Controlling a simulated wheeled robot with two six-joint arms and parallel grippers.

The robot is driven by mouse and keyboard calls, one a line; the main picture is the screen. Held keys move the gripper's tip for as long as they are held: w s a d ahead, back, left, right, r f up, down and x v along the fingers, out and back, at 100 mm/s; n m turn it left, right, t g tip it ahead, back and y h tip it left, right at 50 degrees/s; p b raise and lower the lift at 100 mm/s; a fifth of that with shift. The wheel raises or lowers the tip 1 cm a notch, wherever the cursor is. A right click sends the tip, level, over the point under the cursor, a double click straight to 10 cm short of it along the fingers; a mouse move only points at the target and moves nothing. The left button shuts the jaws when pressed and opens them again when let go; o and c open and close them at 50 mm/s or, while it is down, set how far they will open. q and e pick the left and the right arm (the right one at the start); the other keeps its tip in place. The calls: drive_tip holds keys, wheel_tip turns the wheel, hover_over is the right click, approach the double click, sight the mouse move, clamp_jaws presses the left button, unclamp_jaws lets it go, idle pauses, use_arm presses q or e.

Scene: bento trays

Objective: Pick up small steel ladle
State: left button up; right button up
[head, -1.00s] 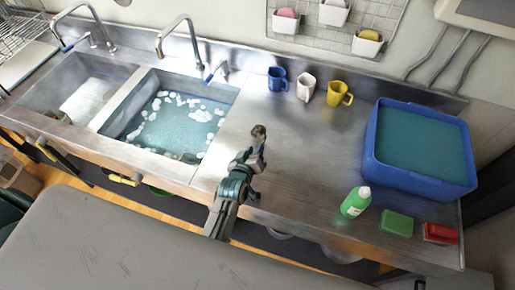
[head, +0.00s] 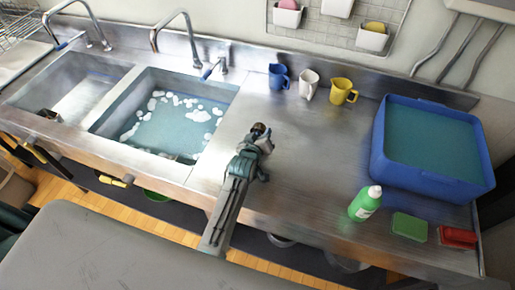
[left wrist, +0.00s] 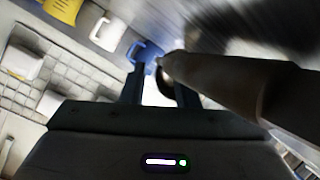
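My left gripper (head: 263,138) is over the counter, right of the foamy sink. A small brownish, rounded thing (head: 259,129) shows at its fingertips; it may be part of the ladle, but it is too small to be sure. In the left wrist view, the left gripper's two fingers (left wrist: 161,88) stand apart, with a dark rounded shape between them. A long, tapering grey-brown shape (left wrist: 225,85) crosses from the right to the fingertips, perhaps the ladle's handle. Whether the fingers touch it is unclear. My right gripper is in neither view.
Blue, white and yellow mugs (head: 343,91) stand at the back of the counter. A blue water-filled tub (head: 430,180) is at the right. A green bottle (head: 364,204), green sponge (head: 409,227) and red block (head: 457,238) are near the front. The middle of the counter is clear.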

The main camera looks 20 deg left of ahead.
use_arm(q)
drive_tip(key=shift+s+r, duration=0.1)
drive_tip(key=shift+c, duration=0.5)
clamp_jaws()
drive_tip(key=shift+r, duration=0.1)
